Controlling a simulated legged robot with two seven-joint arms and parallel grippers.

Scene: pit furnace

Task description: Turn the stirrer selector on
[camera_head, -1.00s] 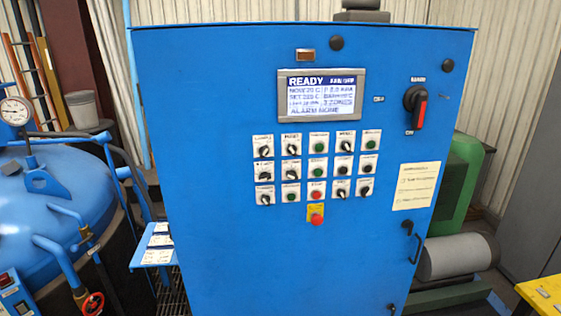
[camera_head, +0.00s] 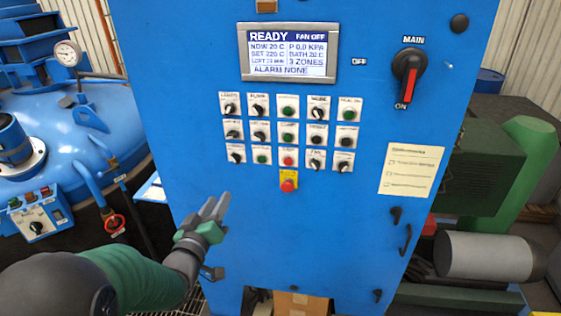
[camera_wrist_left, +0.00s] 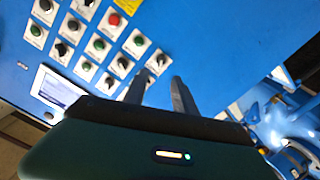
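The blue control panel (camera_head: 380,250) stands upright ahead with rows of knobs and buttons. Several black selectors carry small labels; I cannot read which one is the stirrer's. The bottom-left selector (camera_head: 236,157) is a black knob on a white plate. My left gripper (camera_head: 219,198) is below it, apart from the panel, fingers pointing up. In the left wrist view, my left gripper (camera_wrist_left: 163,82) has a gap between its fingers and holds nothing. That bottom-left selector (camera_wrist_left: 157,62) shows just beyond the fingertips. My right gripper is not in view.
The screen (camera_head: 288,53) reads READY, FAN OFF. The main switch (camera_head: 409,72) is at upper right. A blue furnace lid (camera_head: 75,135) with pipes stands left.

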